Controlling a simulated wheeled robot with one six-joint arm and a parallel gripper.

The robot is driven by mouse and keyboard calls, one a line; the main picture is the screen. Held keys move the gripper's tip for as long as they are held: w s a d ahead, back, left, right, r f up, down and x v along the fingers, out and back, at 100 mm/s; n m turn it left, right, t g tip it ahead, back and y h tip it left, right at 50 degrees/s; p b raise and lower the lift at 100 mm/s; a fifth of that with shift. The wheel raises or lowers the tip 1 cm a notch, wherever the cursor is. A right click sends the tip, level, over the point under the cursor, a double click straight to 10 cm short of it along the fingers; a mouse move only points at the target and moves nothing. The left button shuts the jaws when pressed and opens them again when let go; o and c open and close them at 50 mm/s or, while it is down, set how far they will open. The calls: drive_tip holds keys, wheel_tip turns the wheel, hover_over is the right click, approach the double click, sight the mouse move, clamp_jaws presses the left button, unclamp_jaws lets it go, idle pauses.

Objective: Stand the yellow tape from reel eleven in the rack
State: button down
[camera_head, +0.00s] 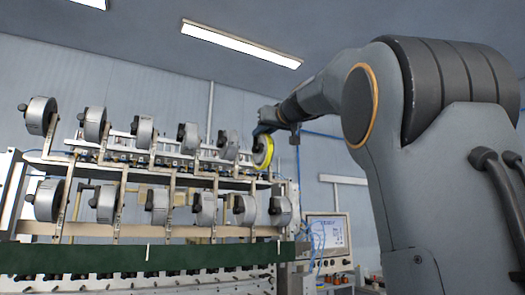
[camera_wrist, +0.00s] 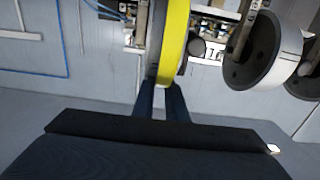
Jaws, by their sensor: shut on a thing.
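The yellow tape (camera_head: 264,153) is a round roll held at the end of my arm, at the right end of the upper row of reels. My gripper (camera_head: 262,134) is shut on it. In the wrist view the yellow tape (camera_wrist: 176,38) stands edge-on, and the dark fingers of my gripper (camera_wrist: 164,98) close on its lower edge. Grey reels on spindles fill two rows of the coil winder, such as an upper reel (camera_head: 229,143) and a lower reel (camera_head: 280,210). I cannot make out which is reel eleven. I cannot identify the rack in either view.
The coil winder's metal frame (camera_head: 120,171) and a green beam (camera_head: 130,258) stretch across the left. A screen panel (camera_head: 328,235) stands right of it. In the wrist view a grey reel (camera_wrist: 264,52) hangs close on the right. Open wall lies left of the tape there.

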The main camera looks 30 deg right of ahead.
drive_tip(key=shift+a, duration=0.35)
idle(0.3)
drive_tip(key=c, duration=2.1)
unclamp_jaws()
drive_tip(key=shift+f+b, duration=0.2)
drive_tip(key=shift+b, duration=0.4)
clamp_jaws()
drive_tip(key=shift+r, duration=0.2)
